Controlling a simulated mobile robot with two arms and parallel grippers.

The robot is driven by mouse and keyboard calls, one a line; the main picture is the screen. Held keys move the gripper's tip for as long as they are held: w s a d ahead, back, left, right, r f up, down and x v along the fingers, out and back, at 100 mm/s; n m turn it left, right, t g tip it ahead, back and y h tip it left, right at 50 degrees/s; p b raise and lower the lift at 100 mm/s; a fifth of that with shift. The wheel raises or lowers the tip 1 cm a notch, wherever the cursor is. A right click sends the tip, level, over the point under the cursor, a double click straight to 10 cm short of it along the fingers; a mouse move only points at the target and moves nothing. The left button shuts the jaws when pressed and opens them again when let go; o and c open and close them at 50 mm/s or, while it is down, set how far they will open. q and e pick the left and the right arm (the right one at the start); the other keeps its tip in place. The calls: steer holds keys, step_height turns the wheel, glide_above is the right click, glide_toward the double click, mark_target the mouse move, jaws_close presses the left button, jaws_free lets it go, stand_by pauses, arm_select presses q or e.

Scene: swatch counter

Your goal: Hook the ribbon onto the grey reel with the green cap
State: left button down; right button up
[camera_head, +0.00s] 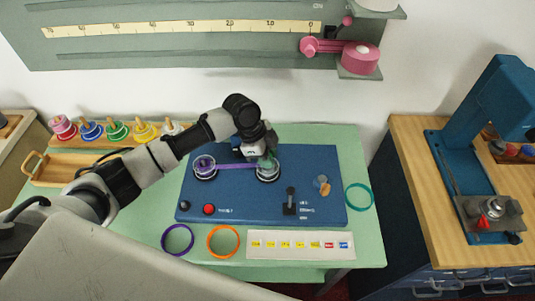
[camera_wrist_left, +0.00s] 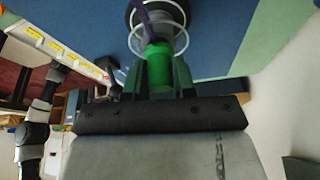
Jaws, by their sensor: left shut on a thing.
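My left gripper (camera_head: 267,161) reaches in from the left over the right-hand reel on the blue board. In the left wrist view, the fingers of my left gripper (camera_wrist_left: 157,78) are closed around the green cap (camera_wrist_left: 157,56). The grey reel (camera_head: 267,174) sits beneath it, with its pale ring (camera_wrist_left: 177,46) showing around the cap in the wrist view. The purple ribbon (camera_head: 237,165) stretches from the left reel (camera_head: 205,172) across to the grey reel. Its purple end (camera_wrist_left: 145,24) shows beside the cap; whether it is hooked is hidden. My right gripper is not in view.
The blue board (camera_head: 245,190) carries a red button (camera_head: 208,209) and a black lever (camera_head: 290,203). A purple ring (camera_head: 164,247), an orange ring (camera_head: 209,248) and a teal ring (camera_head: 370,198) lie around it. A label strip (camera_head: 300,254) lies in front. Coloured spools stand at the back left.

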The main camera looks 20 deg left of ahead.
arm_select(q)
steer(key=shift+f, duration=0.3)
steer(key=c, duration=0.8)
jaws_free()
steer(key=shift+c, duration=0.2)
step_height(320, 180, up, 7)
steer(key=p, duration=0.7)
steer(key=shift+r, duration=0.1)
